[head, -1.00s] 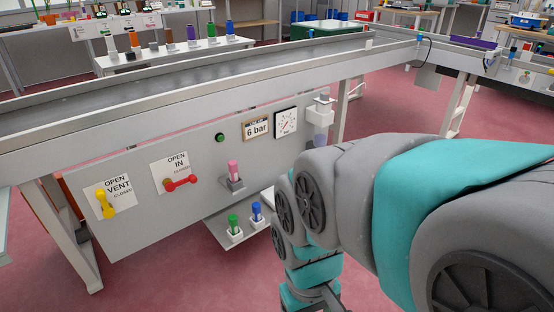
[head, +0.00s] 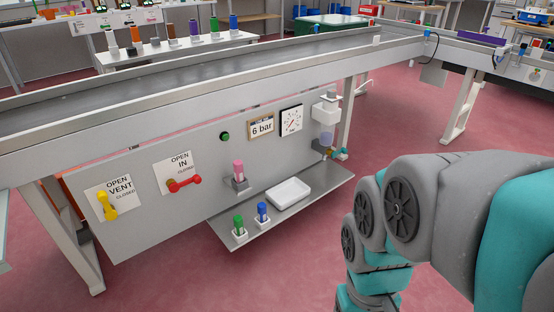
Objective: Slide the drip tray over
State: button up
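The drip tray, a shallow white rectangular dish (head: 289,193), lies on the grey shelf (head: 300,210) at the bottom of the panel. It sits right of the blue and green items and below the pressure gauge. To its upper right, a filter unit with a clear bowl (head: 326,114) hangs on the panel; the tray is left of the spot under it. My grey and teal arm fills the right side of the picture. My gripper is out of the picture, below the lower edge.
A green item (head: 239,225) and a blue item (head: 262,211) stand in white holders on the shelf. A pink item (head: 239,169), a red lever (head: 184,184) and a yellow lever (head: 108,205) are on the panel (head: 150,225).

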aim_at(283, 195)
jog(key=i+l+u, duration=0.25)
jog(key=i+l, duration=0.3)
jog(key=i, duration=0.15)
jog(key=i+l+u, duration=0.25)
jog(key=i+l, duration=0.4)
